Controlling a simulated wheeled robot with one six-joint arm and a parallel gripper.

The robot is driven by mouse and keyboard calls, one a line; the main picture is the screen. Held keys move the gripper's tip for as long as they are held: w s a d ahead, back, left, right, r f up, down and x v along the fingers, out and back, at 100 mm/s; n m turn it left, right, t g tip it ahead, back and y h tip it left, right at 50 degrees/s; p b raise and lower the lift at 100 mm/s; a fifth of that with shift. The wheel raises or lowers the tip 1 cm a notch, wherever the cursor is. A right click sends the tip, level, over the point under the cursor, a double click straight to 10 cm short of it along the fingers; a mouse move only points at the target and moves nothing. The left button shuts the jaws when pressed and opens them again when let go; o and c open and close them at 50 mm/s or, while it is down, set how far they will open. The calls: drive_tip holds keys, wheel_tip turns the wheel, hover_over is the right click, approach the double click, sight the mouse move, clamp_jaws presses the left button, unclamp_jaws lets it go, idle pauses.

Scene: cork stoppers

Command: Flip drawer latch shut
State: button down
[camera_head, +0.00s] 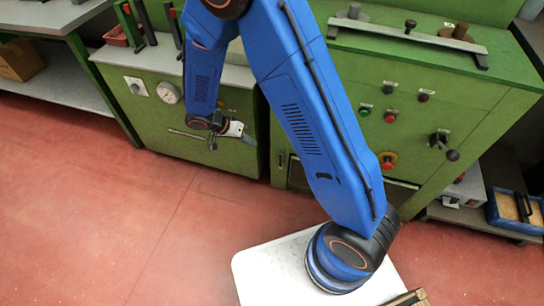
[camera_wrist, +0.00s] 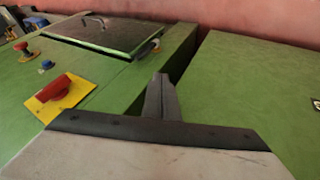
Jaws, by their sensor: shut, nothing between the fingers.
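In the wrist view, a dark metal drawer front (camera_wrist: 115,38) with a small handle (camera_wrist: 96,20) is set in a green machine face. A small latch-like part (camera_wrist: 148,48) sits at its right end; its exact position is too small to tell. My gripper (camera_wrist: 161,78) is shut and empty, its fingertips pointing toward that part and appearing just below it in the picture. Whether they touch cannot be told. In the head view, my gripper (camera_head: 212,143) hangs before the left green cabinet.
A red switch on a yellow plate (camera_wrist: 57,96) and a red stop button (camera_wrist: 24,50) stick out left of my gripper. A dark gap separates the two green bodies. Red floor (camera_head: 90,220) lies open at left. A blue bin (camera_head: 515,212) stands at far right.

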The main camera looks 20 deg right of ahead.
drive_tip(key=shift+a+f, duration=0.25)
drive_tip(key=shift+f, duration=0.2)
drive_tip(key=shift+a+f, duration=0.2)
drive_tip(key=shift+f, duration=0.25)
approach(281, 161)
wheel_tip(281, 161, down, 5)
drive_tip(key=w+d, duration=0.1)
drive_tip(key=w, duration=0.2)
drive_tip(key=shift+s+d, duration=0.5)
drive_tip(key=shift+d, duration=0.25)
